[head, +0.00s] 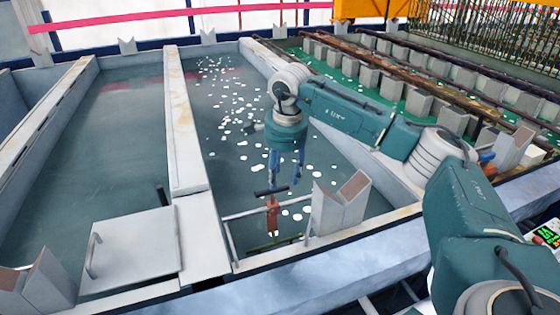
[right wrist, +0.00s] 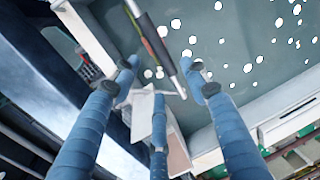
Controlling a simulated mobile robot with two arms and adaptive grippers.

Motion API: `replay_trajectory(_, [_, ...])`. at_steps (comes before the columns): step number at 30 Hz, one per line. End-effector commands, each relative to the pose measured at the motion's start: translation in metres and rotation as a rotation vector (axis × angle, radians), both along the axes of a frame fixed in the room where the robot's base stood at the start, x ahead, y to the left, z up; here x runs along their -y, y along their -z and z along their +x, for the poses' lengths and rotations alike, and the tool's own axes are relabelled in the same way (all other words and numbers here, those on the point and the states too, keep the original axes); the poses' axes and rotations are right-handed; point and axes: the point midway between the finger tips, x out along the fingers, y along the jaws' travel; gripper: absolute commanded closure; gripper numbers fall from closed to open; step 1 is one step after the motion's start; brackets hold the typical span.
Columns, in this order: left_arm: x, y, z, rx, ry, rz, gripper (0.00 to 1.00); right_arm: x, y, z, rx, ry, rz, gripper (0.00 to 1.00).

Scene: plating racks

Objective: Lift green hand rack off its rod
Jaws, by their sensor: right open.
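My right gripper (head: 286,172) has blue fingers and hangs pointing down over the near end of the bubbling tank. It is open and looks empty. Just below it in the head view is a dark crossbar handle (head: 270,191) with an orange-red hook part (head: 272,214) under it, at a grey rod (head: 245,214). A thin green bar (head: 272,243) lies lower, near the tank's end; I take it for part of the green hand rack. In the right wrist view the spread fingers (right wrist: 160,95) flank a dark and silver bar (right wrist: 150,40) with a green and red stripe. Contact cannot be told. My left gripper is out of view.
A grey angled block (head: 340,205) stands right of the hook on the tank's near edge. A pale divider wall (head: 182,120) separates the bubbling tank from a calm one. A white lid (head: 130,250) with a handle lies at left.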

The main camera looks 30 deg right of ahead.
Motion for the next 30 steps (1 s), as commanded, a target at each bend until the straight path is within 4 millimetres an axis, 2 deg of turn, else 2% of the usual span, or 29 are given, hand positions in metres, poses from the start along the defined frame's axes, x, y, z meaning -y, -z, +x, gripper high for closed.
replay_trajectory(1, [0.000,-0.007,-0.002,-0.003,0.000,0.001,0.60,0.000,0.008,0.000,-0.005,0.000,-0.001,0.55])
replay_trajectory(6, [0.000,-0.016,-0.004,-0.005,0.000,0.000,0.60,0.001,0.038,0.005,-0.005,-0.001,0.000,0.55])
replay_trajectory(12, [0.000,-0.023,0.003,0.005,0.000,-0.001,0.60,0.002,0.061,0.010,-0.001,-0.001,-0.001,0.55])
replay_trajectory(17, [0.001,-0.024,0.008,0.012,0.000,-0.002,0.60,0.002,0.069,0.011,-0.001,-0.001,0.000,0.55])
replay_trajectory(24, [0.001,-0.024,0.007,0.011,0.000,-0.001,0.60,0.002,0.069,0.011,0.000,-0.001,0.000,0.55])
replay_trajectory(30, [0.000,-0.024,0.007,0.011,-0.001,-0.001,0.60,0.002,0.069,0.011,0.001,-0.001,0.000,0.95])
